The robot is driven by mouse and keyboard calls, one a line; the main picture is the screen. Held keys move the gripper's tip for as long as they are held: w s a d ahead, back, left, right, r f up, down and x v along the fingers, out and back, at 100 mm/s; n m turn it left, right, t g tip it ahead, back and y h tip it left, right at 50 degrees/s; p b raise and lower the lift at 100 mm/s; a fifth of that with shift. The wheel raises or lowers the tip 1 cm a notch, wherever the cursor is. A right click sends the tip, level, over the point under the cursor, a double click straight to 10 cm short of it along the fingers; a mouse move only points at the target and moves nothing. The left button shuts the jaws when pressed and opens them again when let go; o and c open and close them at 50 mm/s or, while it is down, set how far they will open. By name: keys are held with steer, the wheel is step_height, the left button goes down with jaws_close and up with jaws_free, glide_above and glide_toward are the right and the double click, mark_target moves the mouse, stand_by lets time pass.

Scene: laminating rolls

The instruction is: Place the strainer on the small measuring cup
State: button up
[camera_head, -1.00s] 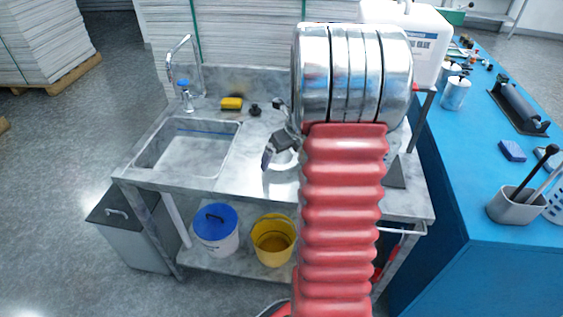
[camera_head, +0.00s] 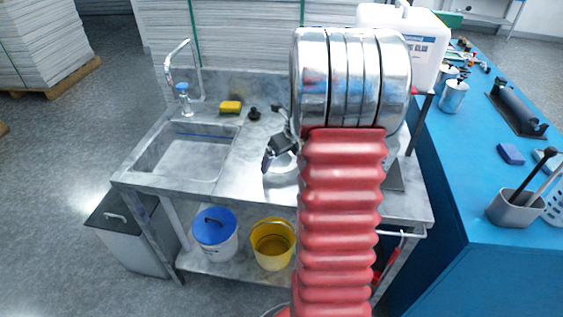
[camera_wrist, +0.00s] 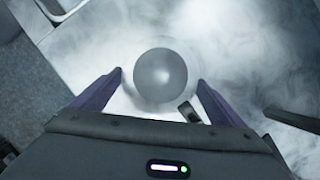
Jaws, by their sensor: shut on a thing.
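In the wrist view my gripper (camera_wrist: 159,78) has its two purple fingers at opposite sides of a round thing with a grey middle (camera_wrist: 160,76) and a pale rim; I take it to be the strainer, held between them. A short dark piece shows at its lower right edge. In the head view my gripper (camera_head: 268,160) is small and dark, low over the steel worktop to the right of the sink. A pale round shape (camera_head: 284,164) shows just beside it. I cannot make out the small measuring cup; my arm hides part of the worktop.
The sink (camera_head: 185,152) lies left, with a tap (camera_head: 182,62), a yellow sponge (camera_head: 231,106) and a small dark object (camera_head: 254,112) behind. A white canister (camera_head: 425,35) stands at the back right. Buckets (camera_head: 214,230) sit on the lower shelf. A blue table (camera_head: 490,190) stands right.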

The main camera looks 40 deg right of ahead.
mark_target(279, 162)
step_height(279, 162, up, 10)
stand_by(0.5)
steer(key=shift+f, duration=0.1)
stand_by(0.4)
steer(key=w+a+f+n+g+y, duration=0.1)
steer(key=w+a+n, duration=0.1)
steer(key=a+n, duration=0.3)
steer(key=w+a+f+n+g+y, duration=0.1)
steer(key=w+a+f+n+y, duration=0.1)
steer(key=a+n, duration=0.4)
steer(key=w+a+f+n+g+y, duration=0.1)
steer(key=w+a+f+n+y, duration=0.1)
steer(key=w+a+n, duration=0.2)
steer(key=shift+w+a+f+n+g, duration=0.1)
steer(key=shift+a+f+n+g, duration=0.1)
steer(key=shift+a+n, duration=0.4)
steer(key=shift+a+f+n+g, duration=0.1)
steer(key=shift+a+n+g, duration=0.2)
steer(key=shift+n, duration=0.5)
steer(key=a+f+n+g+h, duration=0.2)
steer(key=a+n, duration=0.7)
steer(key=w+a+f+n+g+h, duration=0.1)
steer(key=a+f+n+g+h, duration=0.1)
steer(key=a+n, duration=0.7)
steer(key=shift+f+n+g, duration=0.15)
steer(key=shift+n+g, duration=0.35)
steer(key=shift+n, duration=0.3)
